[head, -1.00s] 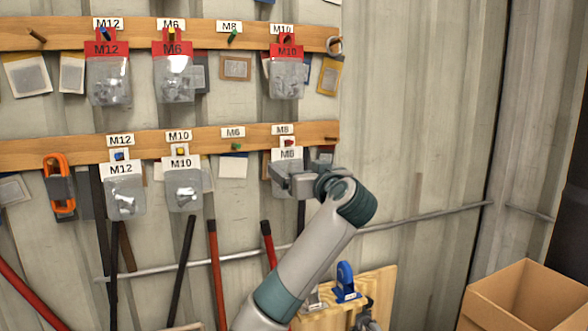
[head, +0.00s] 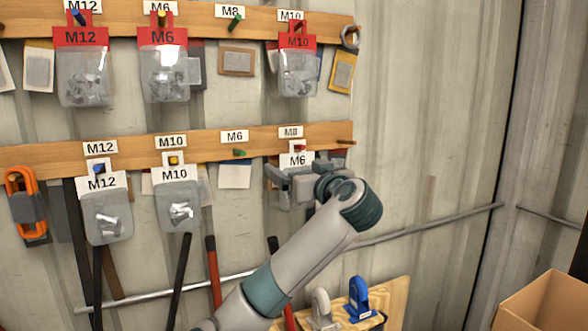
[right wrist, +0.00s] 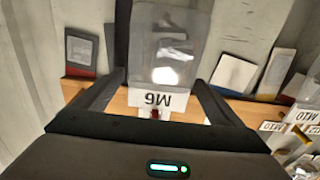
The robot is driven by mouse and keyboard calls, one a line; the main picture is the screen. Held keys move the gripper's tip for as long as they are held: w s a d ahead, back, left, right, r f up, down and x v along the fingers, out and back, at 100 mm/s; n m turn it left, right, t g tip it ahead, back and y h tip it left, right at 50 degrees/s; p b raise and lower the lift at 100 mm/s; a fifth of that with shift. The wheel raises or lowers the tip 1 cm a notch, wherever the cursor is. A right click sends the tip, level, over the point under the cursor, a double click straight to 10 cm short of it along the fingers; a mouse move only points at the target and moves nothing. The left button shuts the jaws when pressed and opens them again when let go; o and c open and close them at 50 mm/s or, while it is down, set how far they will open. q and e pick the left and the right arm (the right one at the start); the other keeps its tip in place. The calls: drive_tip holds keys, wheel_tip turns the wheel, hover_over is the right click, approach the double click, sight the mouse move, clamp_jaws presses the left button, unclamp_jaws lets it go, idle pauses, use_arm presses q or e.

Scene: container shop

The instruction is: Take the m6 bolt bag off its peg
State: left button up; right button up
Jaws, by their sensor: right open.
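The white-headed M6 bag (head: 297,160) hangs at the right end of the lower row, on a red peg under a label reading M8. My right gripper (head: 288,182) is in front of its clear lower part and hides much of it. In the right wrist view the M6 bag (right wrist: 165,50) appears upside down between the two spread, open fingers. The bag's header is at the red peg (right wrist: 155,113). Another M6 bag (head: 163,65), with a red header, hangs in the upper row. My left gripper is not in view.
White-headed M10 (head: 178,205) and M12 (head: 105,215) bags hang left in the lower row. A green peg (head: 239,152) labelled M6 is empty. A red-headed M10 bag (head: 297,75) hangs above. A cardboard box (head: 545,310) stands at lower right.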

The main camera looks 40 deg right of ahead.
sight(298, 164)
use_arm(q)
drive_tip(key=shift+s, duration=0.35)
use_arm(e)
drive_tip(key=shift+s, duration=0.1)
drive_tip(key=shift+c, duration=0.6)
drive_tip(key=c, duration=1)
drive_tip(key=shift+c, duration=0.4)
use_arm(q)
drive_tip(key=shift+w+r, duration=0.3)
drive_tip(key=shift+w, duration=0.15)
use_arm(e)
drive_tip(key=shift+r, duration=0.35)
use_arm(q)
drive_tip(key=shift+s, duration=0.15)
use_arm(e)
drive_tip(key=shift+s+a, duration=0.1)
drive_tip(key=shift+s+a+r+p, duration=0.15)
drive_tip(key=shift+s+p, duration=0.25)
drive_tip(key=shift+s, duration=0.15)
drive_tip(key=shift+p+v, duration=0.35)
drive_tip(key=shift+v, duration=1.1)
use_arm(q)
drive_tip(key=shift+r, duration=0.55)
use_arm(e)
drive_tip(key=shift+r, duration=0.1)
